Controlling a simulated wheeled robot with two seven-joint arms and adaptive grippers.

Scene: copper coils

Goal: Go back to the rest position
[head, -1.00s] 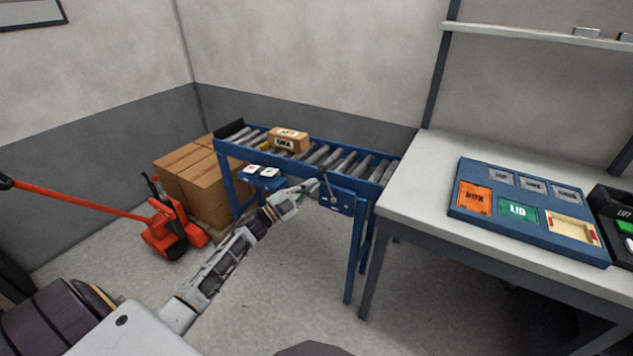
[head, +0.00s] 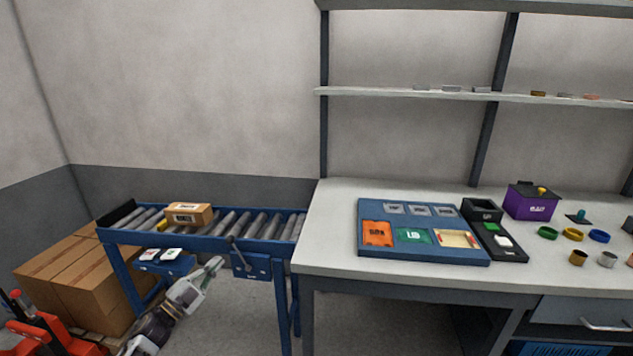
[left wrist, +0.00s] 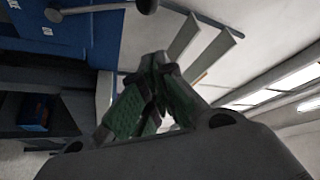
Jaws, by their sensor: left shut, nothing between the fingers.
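My left gripper (head: 214,266) is in front of the blue roller conveyor (head: 262,246), low beside its front side and lever. It is shut and empty. In the left wrist view its green-padded fingers (left wrist: 148,95) meet at the tips, with blue conveyor parts and a lever knob close by at the upper left. My left arm comes up from the bottom left of the head view. My right gripper is not in view.
A small cardboard box (head: 189,214) lies on the rollers. The white workbench (head: 335,214) holds a blue tray (head: 367,212), a purple box (head: 530,203) and several coloured rings. Large cartons (head: 62,284) and an orange pallet jack (head: 38,338) stand at left.

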